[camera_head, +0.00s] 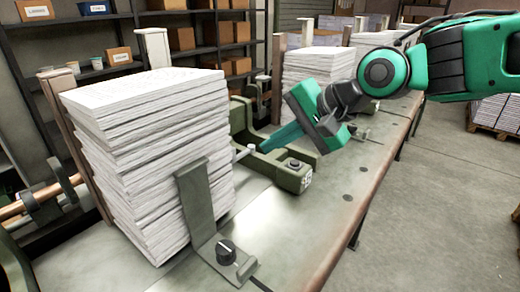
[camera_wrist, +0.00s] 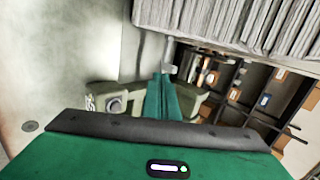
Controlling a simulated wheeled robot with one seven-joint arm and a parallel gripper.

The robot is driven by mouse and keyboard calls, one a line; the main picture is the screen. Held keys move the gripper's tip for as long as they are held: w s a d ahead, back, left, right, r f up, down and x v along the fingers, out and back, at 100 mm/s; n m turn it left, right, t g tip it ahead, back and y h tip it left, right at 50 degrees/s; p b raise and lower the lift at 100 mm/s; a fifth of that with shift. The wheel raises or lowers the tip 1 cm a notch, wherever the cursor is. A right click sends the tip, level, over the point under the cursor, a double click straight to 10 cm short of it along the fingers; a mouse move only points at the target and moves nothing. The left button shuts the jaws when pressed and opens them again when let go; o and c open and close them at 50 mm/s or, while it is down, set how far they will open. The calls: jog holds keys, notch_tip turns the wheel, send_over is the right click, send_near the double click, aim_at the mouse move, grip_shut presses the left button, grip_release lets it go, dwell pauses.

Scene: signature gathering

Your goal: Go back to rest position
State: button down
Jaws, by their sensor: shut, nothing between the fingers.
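My gripper (camera_head: 276,141) is in the middle of the head view, at the end of my green arm. It reaches down and to the left over an olive-green machine part (camera_head: 292,176) on the metal workbench (camera_head: 330,215). In the wrist view the green fingers (camera_wrist: 161,98) are together with nothing between them. The olive part (camera_wrist: 103,97) lies behind the fingers there. The fingertips are close to a small pale knob (camera_head: 247,151) beside the near paper stack. I cannot tell whether they touch it.
A tall paper stack (camera_head: 150,150) stands at the left behind a metal bracket (camera_head: 205,215). It also shows in the wrist view (camera_wrist: 235,22). More stacks (camera_head: 318,70) stand farther along the bench. Shelves with boxes (camera_head: 182,39) line the back.

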jog(key=s+d+f+h, duration=0.2)
jog(key=d+f+h, duration=0.15)
jog(key=d, duration=1.05)
jog(key=s+d+f+h, duration=0.1)
jog(key=d+f+h, duration=0.3)
jog(key=d, duration=0.9)
jog(key=s+d+f+g, duration=0.2)
jog(key=s+d+f, duration=0.1)
jog(key=s+d, duration=0.4)
jog(key=s+d+f+g, duration=0.2)
jog(key=s+d+f, duration=0.2)
jog(key=s+d, duration=0.3)
jog(key=s, duration=0.4)
jog(key=shift+s+d+f+g, duration=0.15)
jog(key=shift+s+d+g, duration=0.15)
jog(key=shift+d+g, duration=0.1)
jog(key=shift+h, duration=0.25)
